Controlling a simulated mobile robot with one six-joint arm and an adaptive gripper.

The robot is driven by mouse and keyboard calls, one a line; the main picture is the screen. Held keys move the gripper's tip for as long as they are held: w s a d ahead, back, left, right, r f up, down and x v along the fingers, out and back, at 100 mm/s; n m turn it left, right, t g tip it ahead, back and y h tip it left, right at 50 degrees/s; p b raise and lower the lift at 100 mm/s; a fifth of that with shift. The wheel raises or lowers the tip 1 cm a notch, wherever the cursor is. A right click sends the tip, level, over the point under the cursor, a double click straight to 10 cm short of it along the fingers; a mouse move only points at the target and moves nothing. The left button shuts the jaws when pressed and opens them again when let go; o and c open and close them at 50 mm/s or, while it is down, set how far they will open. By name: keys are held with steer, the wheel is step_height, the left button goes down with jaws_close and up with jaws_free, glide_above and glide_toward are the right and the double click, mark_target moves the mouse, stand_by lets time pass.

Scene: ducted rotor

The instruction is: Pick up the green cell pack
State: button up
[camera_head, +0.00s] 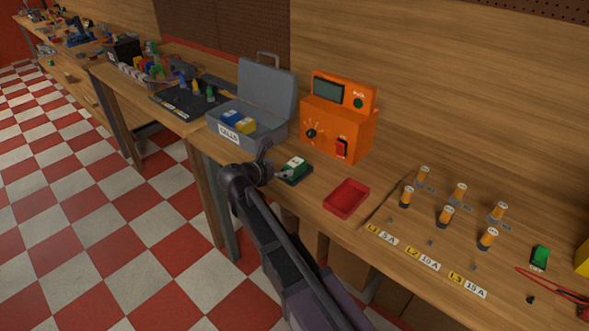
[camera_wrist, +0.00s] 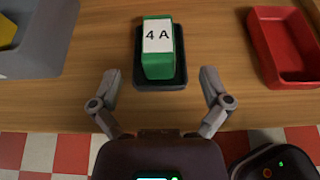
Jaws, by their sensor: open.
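The green cell pack (camera_wrist: 158,66) has a white label reading "4 A" and sits in a small dark tray (camera_wrist: 122,75) on the bench, near the front edge. It also shows in the head view (camera_head: 293,168), just past my gripper (camera_head: 280,173). In the wrist view my gripper (camera_wrist: 158,85) has its two fingers spread wide, one on each side of the tray's near end.
An empty red tray (camera_head: 346,198) lies to the right of the pack. An orange meter box (camera_head: 337,130) stands behind. A grey case (camera_head: 250,128) labelled "CELLS" holds blue and yellow packs at the left. Orange-capped posts (camera_head: 445,215) stand further right.

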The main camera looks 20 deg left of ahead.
mark_target(292, 165)
steer(key=shift+a+f+b+x, duration=0.15)
steer(key=shift+b+x, duration=0.45)
steer(key=shift+x, duration=0.7)
steer(key=shift+a+f+b+x, duration=0.1)
steer(key=shift+b+x, duration=0.5)
steer(key=shift+x, duration=0.7)
steer(key=shift+d, duration=0.1)
jaws_close()
steer(key=shift+r, duration=0.2)
step_height(292, 165, up, 3)
steer(key=p, duration=0.3)
steer(key=shift+r+p, duration=0.2)
steer(key=shift+p, duration=0.2)
steer(key=s+a, duration=0.2)
steer(key=s, duration=0.5)
steer(key=s+a+r+p, duration=0.1)
steer(key=s+a, duration=0.1)
steer(key=s, duration=0.6)
steer(key=shift+s+a+r, duration=0.15)
steer(key=shift+s+a, duration=0.05)
steer(key=shift+a, duration=0.05)
